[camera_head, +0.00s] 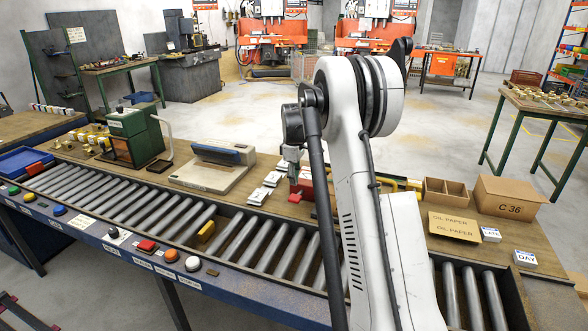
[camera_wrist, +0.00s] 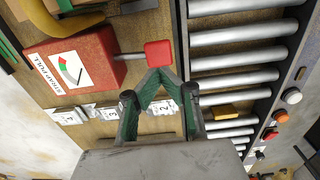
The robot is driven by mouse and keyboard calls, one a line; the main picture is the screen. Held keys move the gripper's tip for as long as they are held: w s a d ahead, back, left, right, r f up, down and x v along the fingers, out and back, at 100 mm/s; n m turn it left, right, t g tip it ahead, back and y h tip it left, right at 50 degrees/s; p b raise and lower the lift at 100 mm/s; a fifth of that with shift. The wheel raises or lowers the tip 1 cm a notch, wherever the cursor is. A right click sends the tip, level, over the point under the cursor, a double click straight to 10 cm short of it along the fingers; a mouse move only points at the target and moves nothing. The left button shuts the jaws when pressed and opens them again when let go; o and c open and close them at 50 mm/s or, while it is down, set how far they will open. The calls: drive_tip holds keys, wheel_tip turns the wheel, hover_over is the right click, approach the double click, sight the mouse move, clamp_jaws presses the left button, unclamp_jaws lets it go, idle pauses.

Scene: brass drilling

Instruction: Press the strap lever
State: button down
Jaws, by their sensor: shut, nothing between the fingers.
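The strap lever is a metal rod with a red square knob (camera_wrist: 158,53), seen in the wrist view. It sticks out from a red box (camera_wrist: 75,68) with a dial label reading STRAP PULL. In the head view the red box (camera_head: 305,188) is partly hidden behind my gripper and arm. My gripper (camera_wrist: 157,72) is shut and empty, its green-lined fingers meeting at the tips. The tips appear right at the lower edge of the knob in the wrist view; I cannot tell if they touch it.
Numbered white plates (camera_wrist: 163,108) lie beside the box on the wooden bench. The roller conveyor (camera_head: 180,215) runs along the front, with a yellow block (camera_head: 206,231) on it and buttons (camera_head: 193,264) on its rail. A grey press-like device (camera_head: 212,169) and cardboard boxes (camera_head: 508,198) flank the area.

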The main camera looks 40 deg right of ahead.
sight(293, 199)
drive_tip(key=shift+f, duration=2.7)
drive_tip(key=f+b, duration=0.1)
drive_tip(key=f+t+h+b, duration=0.1)
drive_tip(key=a+f+h+b, duration=0.1)
drive_tip(key=b, duration=0.1)
drive_tip(key=shift+s+f, duration=0.1)
drive_tip(key=shift+s, duration=0.25)
drive_tip(key=shift+f+b, duration=0.3)
drive_tip(key=shift+f, duration=0.05)
drive_tip(key=shift+a+r, duration=0.1)
drive_tip(key=shift+r, duration=0.05)
drive_tip(key=s+a+r+p, duration=0.1)
drive_tip(key=r, duration=0.5)
drive_tip(key=s+a+r+p, duration=0.1)
drive_tip(key=a+r, duration=0.1)
drive_tip(key=r, duration=0.5)
drive_tip(key=shift+s+a+r, duration=0.15)
drive_tip(key=shift+s, duration=0.1)
